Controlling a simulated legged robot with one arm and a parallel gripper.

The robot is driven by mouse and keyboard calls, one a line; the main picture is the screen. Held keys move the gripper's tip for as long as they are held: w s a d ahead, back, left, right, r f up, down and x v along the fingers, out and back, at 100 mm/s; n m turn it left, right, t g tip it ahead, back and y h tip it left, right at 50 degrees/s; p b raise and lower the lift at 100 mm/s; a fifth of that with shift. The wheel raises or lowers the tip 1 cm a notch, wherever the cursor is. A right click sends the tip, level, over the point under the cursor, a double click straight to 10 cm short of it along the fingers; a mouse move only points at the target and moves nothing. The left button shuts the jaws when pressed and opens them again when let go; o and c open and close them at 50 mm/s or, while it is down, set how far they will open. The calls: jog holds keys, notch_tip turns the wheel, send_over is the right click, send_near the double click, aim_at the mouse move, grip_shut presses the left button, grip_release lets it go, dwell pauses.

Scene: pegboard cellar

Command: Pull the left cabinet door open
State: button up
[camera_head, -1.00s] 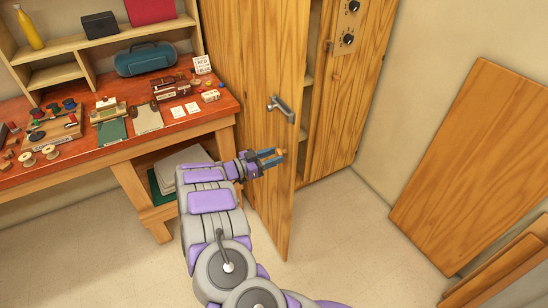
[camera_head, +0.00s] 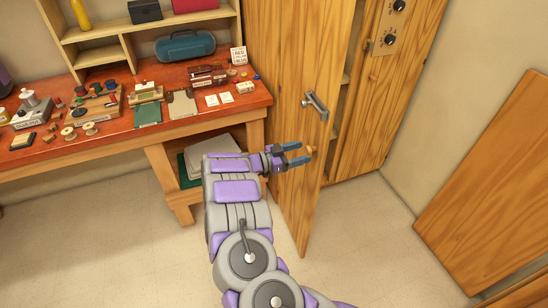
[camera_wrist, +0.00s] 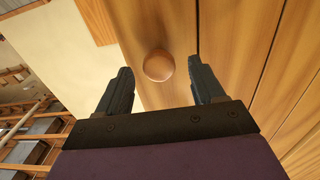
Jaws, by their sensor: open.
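The left cabinet door (camera_head: 287,75) is wooden and stands ajar, with a dark gap and shelf edges showing to its right. A metal lever handle (camera_head: 315,103) is on its face. A round wooden knob (camera_head: 311,150) is lower down, by my fingertips. My gripper (camera_head: 302,153) is open in front of the door. In the wrist view, the knob (camera_wrist: 158,66) lies between the lines of the two spread fingers, slightly beyond their tips. The fingers do not appear to touch it.
The right cabinet door (camera_head: 382,100) is shut, with a dial plate (camera_head: 391,27). A red-topped workbench (camera_head: 105,138) with small items stands left, a shelf unit (camera_head: 110,53) above. Wooden panels (camera_head: 500,180) lean at right. Floor (camera_head: 110,235) is clear below the bench.

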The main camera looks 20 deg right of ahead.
jog(key=w+a+p, duration=0.1)
jog(key=a+p, duration=0.1)
jog(key=a, duration=1.4)
jog(key=shift+w+a, duration=0.15)
jog(key=shift+f, duration=0.1)
